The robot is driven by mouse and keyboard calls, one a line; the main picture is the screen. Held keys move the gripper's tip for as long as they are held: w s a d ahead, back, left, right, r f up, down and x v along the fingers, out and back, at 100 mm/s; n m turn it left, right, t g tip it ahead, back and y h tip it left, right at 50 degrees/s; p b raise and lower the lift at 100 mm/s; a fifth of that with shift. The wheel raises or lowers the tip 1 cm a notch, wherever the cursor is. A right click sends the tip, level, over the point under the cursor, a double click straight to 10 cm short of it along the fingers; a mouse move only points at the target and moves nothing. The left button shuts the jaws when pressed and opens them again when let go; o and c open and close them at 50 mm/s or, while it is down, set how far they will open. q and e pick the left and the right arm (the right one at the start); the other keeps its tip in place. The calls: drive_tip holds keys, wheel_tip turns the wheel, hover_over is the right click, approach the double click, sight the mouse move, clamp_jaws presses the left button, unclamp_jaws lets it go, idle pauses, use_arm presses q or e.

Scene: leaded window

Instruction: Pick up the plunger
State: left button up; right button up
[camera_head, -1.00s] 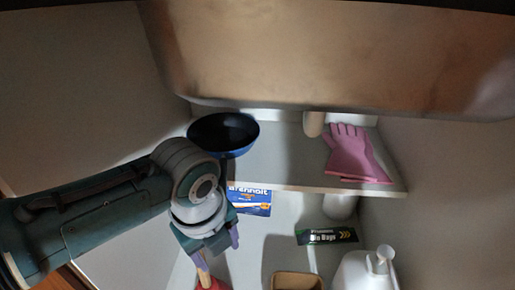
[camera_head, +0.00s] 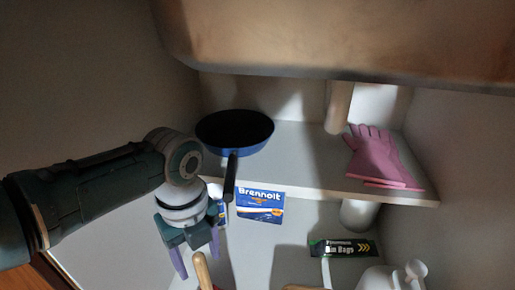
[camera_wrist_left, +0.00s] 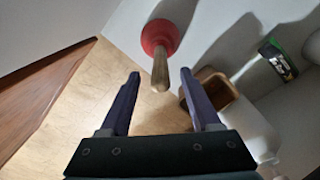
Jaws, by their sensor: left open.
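The plunger has a red rubber cup and a wooden handle. In the head view only its handle (camera_head: 202,269) shows clearly at the bottom edge, with the cup mostly cut off. In the left wrist view the red cup (camera_wrist_left: 160,36) is at the top middle, and the handle points toward my gripper. My left gripper (camera_head: 196,253) is open and empty, its purple fingers pointing down near the handle. In the wrist view the handle end lies in line with the gap between the fingertips (camera_wrist_left: 160,75), but I cannot tell whether it is between them.
A shelf (camera_head: 300,170) above holds a dark blue pan (camera_head: 234,133) and pink gloves (camera_head: 378,155). Below are a Brennolt box (camera_head: 260,206), a bin bags box (camera_head: 342,248) and a white bottle (camera_head: 398,278). A wooden box (camera_wrist_left: 213,92) stands right of the plunger.

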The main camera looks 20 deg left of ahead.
sight(201, 269)
use_arm(q)
drive_tip(key=shift+f+b, duration=1.1)
drive_tip(key=shift+f, duration=0.9)
use_arm(e)
drive_tip(key=shift+d+f, duration=0.1)
drive_tip(key=shift+f, duration=1.55)
use_arm(q)
drive_tip(key=shift+c, duration=0.2)
clamp_jaws()
